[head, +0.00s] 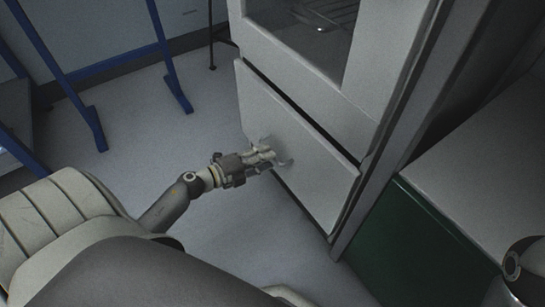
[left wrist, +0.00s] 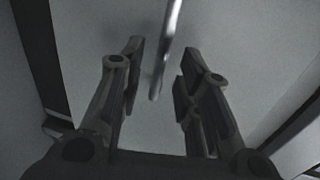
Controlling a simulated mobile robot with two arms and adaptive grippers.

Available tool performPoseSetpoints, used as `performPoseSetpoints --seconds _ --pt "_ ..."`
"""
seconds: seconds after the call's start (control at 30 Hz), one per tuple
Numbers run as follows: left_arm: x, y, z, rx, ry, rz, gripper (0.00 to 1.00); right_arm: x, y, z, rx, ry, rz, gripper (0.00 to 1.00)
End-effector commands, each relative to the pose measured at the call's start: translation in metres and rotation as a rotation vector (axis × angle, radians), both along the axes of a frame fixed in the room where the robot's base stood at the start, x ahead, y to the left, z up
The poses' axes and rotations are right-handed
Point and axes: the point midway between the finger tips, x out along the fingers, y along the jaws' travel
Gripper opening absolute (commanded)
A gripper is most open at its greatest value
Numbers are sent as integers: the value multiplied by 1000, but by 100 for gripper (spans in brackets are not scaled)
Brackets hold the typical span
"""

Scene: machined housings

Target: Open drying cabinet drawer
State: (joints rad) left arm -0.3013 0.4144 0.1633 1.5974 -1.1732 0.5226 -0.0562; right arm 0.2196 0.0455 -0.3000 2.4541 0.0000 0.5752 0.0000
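The drying cabinet (head: 395,75) stands right of centre in the head view, with a pale drawer front (head: 318,173) below its glass door. A dark gap runs along the drawer's upper edge; I cannot tell whether it is fully closed. My left gripper (head: 277,157) is at the drawer front, over its handle, which it largely hides. In the left wrist view, the metal handle bar (left wrist: 166,50) runs down between the two spread fingers. The fingers stand apart, with space on both sides of the bar. My right gripper is out of view.
A blue metal frame (head: 93,125) stands on the floor at the left. A dark green unit with a grey top (head: 480,165) adjoins the cabinet on the right. The grey floor (head: 235,235) in front of the drawer is clear.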

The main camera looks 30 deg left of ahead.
Motion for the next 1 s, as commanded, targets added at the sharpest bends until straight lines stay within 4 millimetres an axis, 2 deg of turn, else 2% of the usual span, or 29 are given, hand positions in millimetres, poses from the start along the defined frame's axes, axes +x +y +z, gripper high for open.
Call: performPoseSetpoints --seconds 0.03,0.2,0.6,0.83,1.0 --pt "9 -3 -4 0 -3 -1 31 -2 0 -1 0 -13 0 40" --pt "26 -10 -7 0 -1 0 31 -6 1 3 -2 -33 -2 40" --pt "32 -13 -7 0 0 0 31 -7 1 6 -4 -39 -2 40" --pt "32 -13 -7 0 0 0 2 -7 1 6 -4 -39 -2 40" --pt "32 -13 -7 -1 1 0 0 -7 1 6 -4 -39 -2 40"
